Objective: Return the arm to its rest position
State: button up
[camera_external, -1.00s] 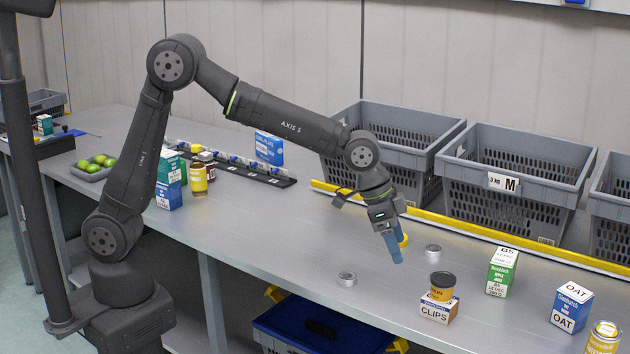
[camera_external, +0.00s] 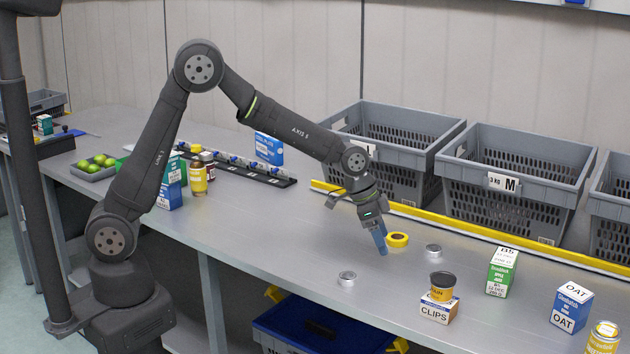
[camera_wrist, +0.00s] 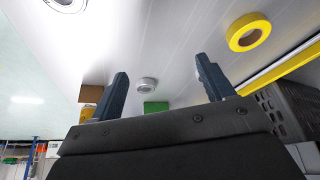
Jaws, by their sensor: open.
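My gripper (camera_external: 381,237) hangs above the metal bench, fingers pointing down and slightly right. In the wrist view its two blue fingers (camera_wrist: 165,90) stand apart with nothing between them. A yellow tape roll (camera_external: 397,240) lies on the bench just right of the fingers in the external view. It also shows at the upper right of the wrist view (camera_wrist: 249,31), apart from the fingers. My arm is bent, with the elbow high over the left part of the bench.
Round metal tins (camera_external: 346,279) and (camera_external: 433,250) lie near the gripper. A black-lidded can (camera_external: 442,287) stands on the CLIPS box (camera_external: 439,311). A green-white carton (camera_external: 502,272) and an OAT box (camera_external: 571,307) stand right. Grey crates (camera_external: 520,145) line the back behind a yellow strip (camera_external: 480,230).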

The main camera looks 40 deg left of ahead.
jog(key=shift+w+a+f, duration=0.2)
jog(key=shift+w+f, duration=0.35)
jog(key=shift+f, duration=0.05)
jog(key=shift+w+a+f, duration=0.15)
jog(key=shift+w+f, duration=0.4)
jog(key=shift+f, duration=0.05)
